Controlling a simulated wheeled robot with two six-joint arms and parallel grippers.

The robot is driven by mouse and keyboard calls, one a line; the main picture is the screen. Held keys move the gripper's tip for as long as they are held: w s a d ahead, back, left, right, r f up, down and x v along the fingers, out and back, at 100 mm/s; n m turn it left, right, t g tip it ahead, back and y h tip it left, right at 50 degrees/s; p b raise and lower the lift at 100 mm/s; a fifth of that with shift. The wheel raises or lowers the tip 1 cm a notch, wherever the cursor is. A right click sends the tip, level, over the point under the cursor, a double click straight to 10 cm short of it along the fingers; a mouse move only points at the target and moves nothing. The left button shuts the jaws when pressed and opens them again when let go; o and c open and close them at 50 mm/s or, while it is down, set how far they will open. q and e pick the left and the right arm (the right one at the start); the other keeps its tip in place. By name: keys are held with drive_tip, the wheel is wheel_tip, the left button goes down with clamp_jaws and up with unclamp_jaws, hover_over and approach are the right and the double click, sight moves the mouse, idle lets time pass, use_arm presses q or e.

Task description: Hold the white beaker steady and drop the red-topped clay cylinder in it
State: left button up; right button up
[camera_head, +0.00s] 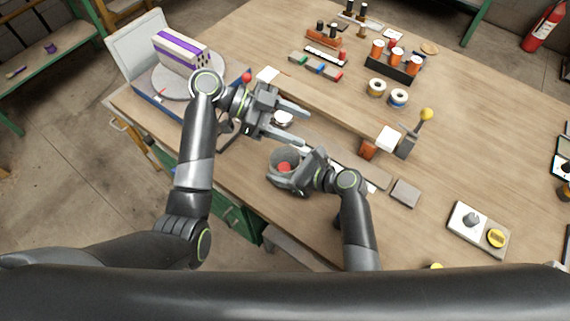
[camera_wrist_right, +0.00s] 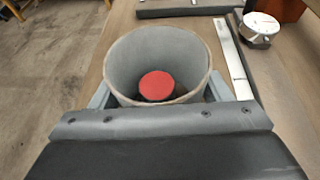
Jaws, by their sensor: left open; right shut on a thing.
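The white beaker (camera_head: 285,156) stands near the table's front edge and looks greyish. It also fills the middle of the right wrist view (camera_wrist_right: 190,62). The red-topped clay cylinder (camera_head: 284,168) is inside the beaker; its red top faces up in the right wrist view (camera_wrist_right: 157,86). The cylinder's lower part is hidden by the beaker's near wall. My right gripper (camera_head: 285,178) is shut on the beaker, with a finger on each side of it. My left gripper (camera_head: 305,126) is open and empty, above and behind the beaker.
A long wooden beam (camera_head: 325,106) runs across the table behind the beaker, with white blocks at its ends. A small round white-topped thing (camera_wrist_right: 262,24) is near the left gripper. A metal strip (camera_wrist_right: 232,58) lies beside the beaker.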

drive_tip(key=o, duration=1.3)
drive_tip(key=shift+c, duration=0.2)
drive_tip(key=shift+d, duration=0.1)
drive_tip(key=v, duration=1.2)
drive_tip(key=shift+f, duration=0.1)
